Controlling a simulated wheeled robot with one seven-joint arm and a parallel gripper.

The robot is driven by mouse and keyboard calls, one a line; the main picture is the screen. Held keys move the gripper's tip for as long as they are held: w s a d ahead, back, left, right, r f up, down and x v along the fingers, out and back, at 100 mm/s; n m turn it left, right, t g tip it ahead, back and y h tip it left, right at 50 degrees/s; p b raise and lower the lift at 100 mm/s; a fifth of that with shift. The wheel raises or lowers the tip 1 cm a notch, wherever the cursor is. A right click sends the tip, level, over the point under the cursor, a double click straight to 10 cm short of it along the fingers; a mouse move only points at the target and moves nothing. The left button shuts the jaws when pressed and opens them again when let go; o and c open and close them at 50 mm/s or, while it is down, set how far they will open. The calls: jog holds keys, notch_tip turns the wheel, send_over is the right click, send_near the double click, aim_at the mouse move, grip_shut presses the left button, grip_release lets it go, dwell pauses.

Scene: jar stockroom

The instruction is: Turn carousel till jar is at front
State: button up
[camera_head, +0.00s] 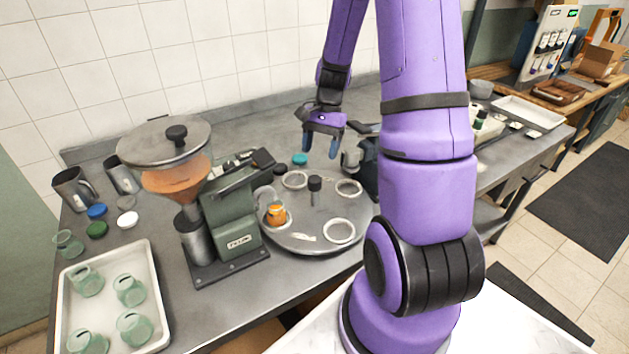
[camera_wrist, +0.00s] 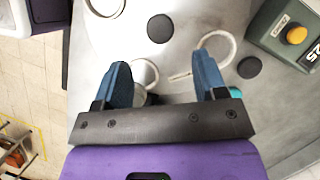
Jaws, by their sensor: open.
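The round grey carousel (camera_head: 325,215) sits on the steel counter, with several pale ring seats and a dark centre knob (camera_head: 315,184). One jar (camera_head: 276,214) with orange contents stands in the ring at its left side, beside the green machine. The front-right ring (camera_head: 339,232) is empty. My gripper (camera_head: 322,141) hangs above the far side of the carousel, open and empty. In the wrist view my gripper (camera_wrist: 163,80) has its two blue fingers apart above a ring seat near the rim. The centre knob (camera_wrist: 160,28) also shows there; I cannot make out the jar.
The green filling machine (camera_head: 235,210) with an orange hopper stands close left of the carousel. A white tray (camera_head: 154,255) of empty jars lies at the left front. Loose lids, including a teal lid (camera_head: 300,159), lie behind the carousel.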

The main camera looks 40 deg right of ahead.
aim_at(315, 178)
jog(key=x, duration=0.9)
grip_shut()
